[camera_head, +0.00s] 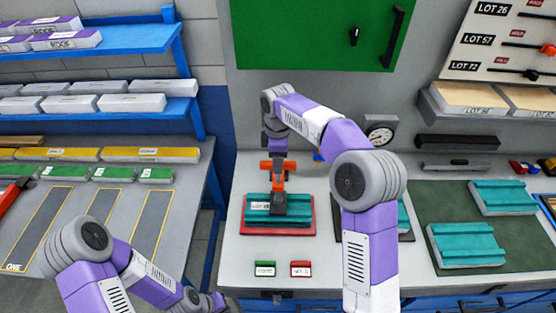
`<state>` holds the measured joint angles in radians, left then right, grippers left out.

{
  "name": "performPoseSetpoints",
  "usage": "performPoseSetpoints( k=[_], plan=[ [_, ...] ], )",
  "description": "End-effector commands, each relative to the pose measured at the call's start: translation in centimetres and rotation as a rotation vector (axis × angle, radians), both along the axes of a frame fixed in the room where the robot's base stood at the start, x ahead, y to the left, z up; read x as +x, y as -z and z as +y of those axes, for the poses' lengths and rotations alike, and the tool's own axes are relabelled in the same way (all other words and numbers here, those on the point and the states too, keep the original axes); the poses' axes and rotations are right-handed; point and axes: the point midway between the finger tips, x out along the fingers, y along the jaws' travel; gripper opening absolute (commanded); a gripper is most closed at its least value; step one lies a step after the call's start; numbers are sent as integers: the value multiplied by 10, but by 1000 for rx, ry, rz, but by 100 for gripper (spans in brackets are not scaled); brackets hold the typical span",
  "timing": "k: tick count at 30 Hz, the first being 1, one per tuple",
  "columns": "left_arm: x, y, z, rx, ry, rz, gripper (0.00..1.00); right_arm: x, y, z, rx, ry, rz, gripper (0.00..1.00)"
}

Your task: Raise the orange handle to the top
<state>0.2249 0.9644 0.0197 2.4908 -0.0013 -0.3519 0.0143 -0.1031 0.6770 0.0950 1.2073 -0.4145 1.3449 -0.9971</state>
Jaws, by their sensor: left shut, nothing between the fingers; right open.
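An orange handle (275,172) stands upright over a teal ribbed panel (262,212) in a red tray (310,229), with a dark block (279,204) below it. My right arm reaches in from the right and bends down over this handle. My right gripper (277,152) is open at the handle's upper part; whether its fingers touch it I cannot tell. My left gripper (224,303) is shut and empty at the bottom edge, low and apart from the handle, partly cut off by the frame.
Green and red labelled blocks (265,269) lie in front of the tray. Teal panels (465,243) lie on a green mat at right. A dial gauge (380,134) and green cabinet (310,40) are behind. My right arm hides part of the bench.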

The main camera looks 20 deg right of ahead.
Motion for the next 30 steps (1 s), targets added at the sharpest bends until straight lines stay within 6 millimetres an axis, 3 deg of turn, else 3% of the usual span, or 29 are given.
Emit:
performPoseSetpoints(
  k=[10, 20, 30],
  plan=[
    [0, 0, 0, 0, 0, 0, 0, 0, 6, 0, 0, 1, 1, 51],
    [0, 0, 0, 0, 0, 0, 0, 0, 5, 0, 0, 0, 1, 0],
    [0, -2, 0, 0, 0, 0, 0, 0, 3, 0, 0, 0, 1, 0]
  ],
)
